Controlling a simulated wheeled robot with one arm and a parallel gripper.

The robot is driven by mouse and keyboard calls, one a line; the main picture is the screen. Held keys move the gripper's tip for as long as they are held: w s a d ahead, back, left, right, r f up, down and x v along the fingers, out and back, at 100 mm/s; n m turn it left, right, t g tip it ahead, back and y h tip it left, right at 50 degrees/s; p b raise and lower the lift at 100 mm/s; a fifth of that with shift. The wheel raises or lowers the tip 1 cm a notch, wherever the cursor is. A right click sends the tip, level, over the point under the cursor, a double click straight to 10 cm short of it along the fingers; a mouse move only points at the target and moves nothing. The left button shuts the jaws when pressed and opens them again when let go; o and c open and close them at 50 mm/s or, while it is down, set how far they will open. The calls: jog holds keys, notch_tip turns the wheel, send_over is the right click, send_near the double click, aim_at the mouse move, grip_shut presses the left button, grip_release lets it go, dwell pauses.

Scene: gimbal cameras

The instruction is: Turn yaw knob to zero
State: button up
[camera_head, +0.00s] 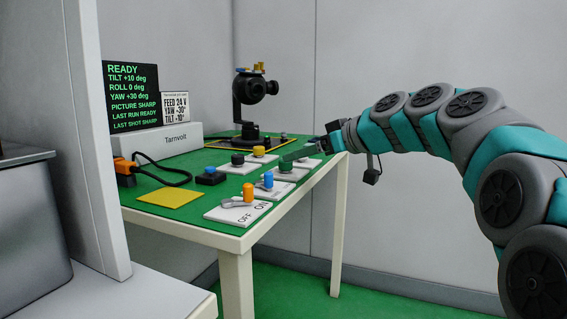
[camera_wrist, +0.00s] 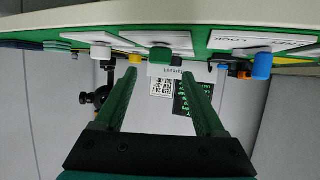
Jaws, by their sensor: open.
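A black screen (camera_head: 131,95) reads READY, TILT +10 deg, ROLL 0 deg, YAW +30 deg, PICTURE SHARP. A black camera on a gimbal (camera_head: 252,88) stands at the table's far end. Several knobs on white plates are on the green table top, including a green knob (camera_head: 285,167), a black knob (camera_head: 237,158) and a yellow knob (camera_head: 258,150). I cannot read which is yaw. My gripper (camera_head: 287,157) is open and empty by the green knob. In the wrist view, the green knob (camera_wrist: 160,54) lies just beyond and between my fingertips (camera_wrist: 158,74); contact is unclear.
An orange switch (camera_head: 248,192) on an OFF/ON plate and a blue lever (camera_head: 268,180) are nearer the front. A note card (camera_head: 175,107) reads FEED 24 V, YAW -30°, TILT -10°. A yellow pad (camera_head: 170,197) and a black cable lie left. A wall panel (camera_head: 78,130) stands at left.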

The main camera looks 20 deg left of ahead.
aim_at(286, 166)
jog(key=x, duration=0.6)
jog(key=shift+f, duration=0.15)
grip_shut()
dwell(0.4)
